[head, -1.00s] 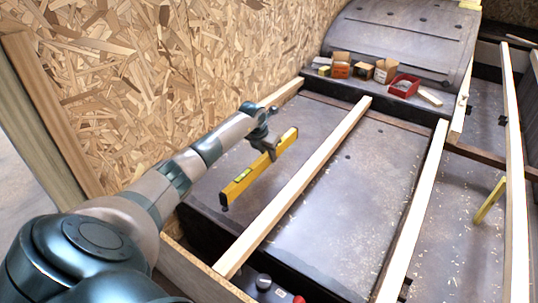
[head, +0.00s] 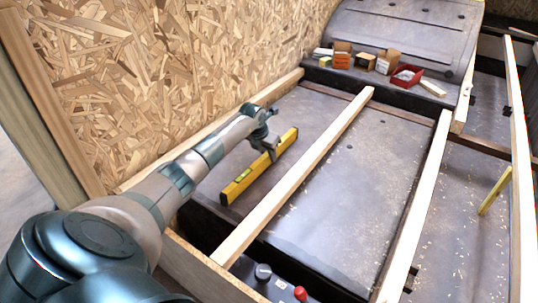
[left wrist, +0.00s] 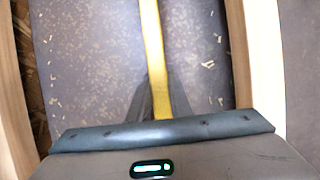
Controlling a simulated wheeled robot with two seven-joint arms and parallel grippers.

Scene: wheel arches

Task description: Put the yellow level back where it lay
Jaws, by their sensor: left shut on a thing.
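The yellow level (head: 239,186) is a long bar with a green vial. It lies lengthwise over the grey panel (head: 225,211) in the left bay, between the wall-side batten and the middle wooden batten (head: 300,180). My left gripper (head: 271,153) is shut on the level near its far end. In the left wrist view the level (left wrist: 153,45) runs straight away between the fingers of my left gripper (left wrist: 160,105). I cannot tell whether the level touches the panel. My right gripper is not in view.
More battens (head: 420,200) run lengthwise to the right. Small boxes (head: 388,61) and a red tray (head: 405,77) stand at the far end before the wheel arch (head: 400,30). A yellow bar (head: 495,190) is in the right bay. A chipboard wall (head: 150,80) rises on the left.

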